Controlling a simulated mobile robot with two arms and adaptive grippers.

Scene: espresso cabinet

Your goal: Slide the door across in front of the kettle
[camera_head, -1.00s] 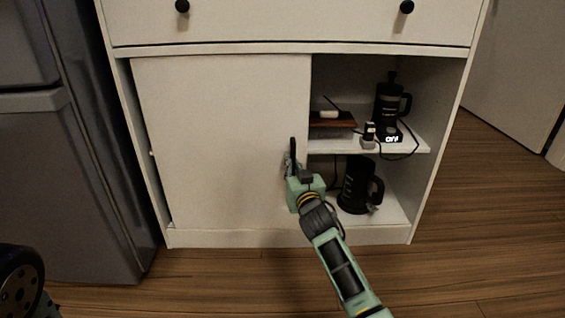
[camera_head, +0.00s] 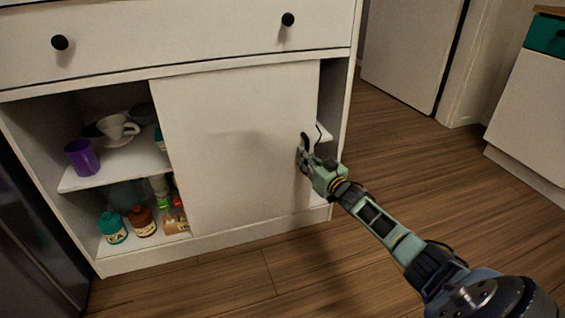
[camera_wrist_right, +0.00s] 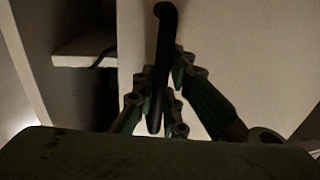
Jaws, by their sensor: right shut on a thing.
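The white sliding door (camera_head: 235,150) stands over the middle and right of the cabinet opening. Its black handle (camera_head: 303,142) is near the door's right edge, and it also shows upright in the right wrist view (camera_wrist_right: 165,40). My right gripper (camera_head: 306,160) is shut on the handle, with its fingers on both sides of it in the right wrist view (camera_wrist_right: 160,105). The kettle is not visible; the door hides most of the right side. A narrow gap stays between the door's right edge and the side wall. My left gripper is not in view.
The open left side shows a purple mug (camera_head: 82,157), a white cup (camera_head: 117,128), a teal jar (camera_head: 112,228) and a brown jar (camera_head: 142,220). A shelf end (camera_head: 323,132) with a dark cord shows in the right gap. The wooden floor (camera_head: 400,150) at right is clear.

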